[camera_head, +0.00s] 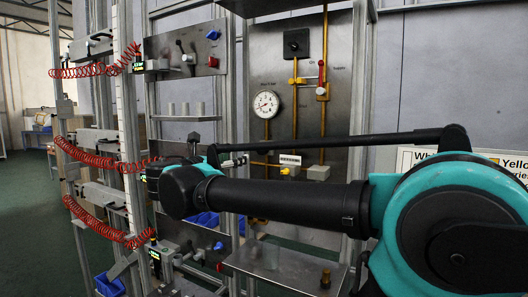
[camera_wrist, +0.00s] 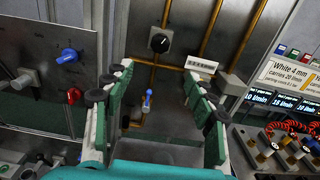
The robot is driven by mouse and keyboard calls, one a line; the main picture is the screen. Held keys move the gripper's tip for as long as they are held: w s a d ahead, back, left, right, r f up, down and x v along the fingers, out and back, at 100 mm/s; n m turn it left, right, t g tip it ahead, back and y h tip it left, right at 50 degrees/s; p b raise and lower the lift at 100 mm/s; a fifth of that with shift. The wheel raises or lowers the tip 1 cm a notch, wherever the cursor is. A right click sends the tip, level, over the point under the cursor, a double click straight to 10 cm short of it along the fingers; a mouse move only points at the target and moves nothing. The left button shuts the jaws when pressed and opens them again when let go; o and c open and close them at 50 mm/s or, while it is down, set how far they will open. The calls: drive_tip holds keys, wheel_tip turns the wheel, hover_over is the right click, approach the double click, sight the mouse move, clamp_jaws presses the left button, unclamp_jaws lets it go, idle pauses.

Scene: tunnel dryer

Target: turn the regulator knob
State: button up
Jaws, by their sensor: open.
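A similar black knob (camera_head: 295,42) is high on the panel in the head view; I cannot tell which is the regulator knob. My gripper (camera_wrist: 158,72) is open, with nothing between its green and black fingers. From the wrist camera, the black knob shows just beyond the fingertips, apart from them. In the head view my arm hides the lower panel and most of the gripper.
A round gauge (camera_head: 265,104) and pipes are on the panel. A blue-topped fitting (camera_wrist: 148,100) shows between the fingers. The left panel carries a blue knob (camera_wrist: 68,55) and a red knob (camera_wrist: 74,95). Red coiled hoses (camera_head: 95,155) hang at the left; a metal shelf (camera_head: 285,265) juts out below.

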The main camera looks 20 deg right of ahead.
drive_tip(key=x, duration=1.6)
drive_tip(key=shift+w+d, duration=0.25)
drive_tip(key=shift+d, duration=0.1)
drive_tip(key=c, duration=1.1)
drive_tip(key=shift+c, duration=0.3)
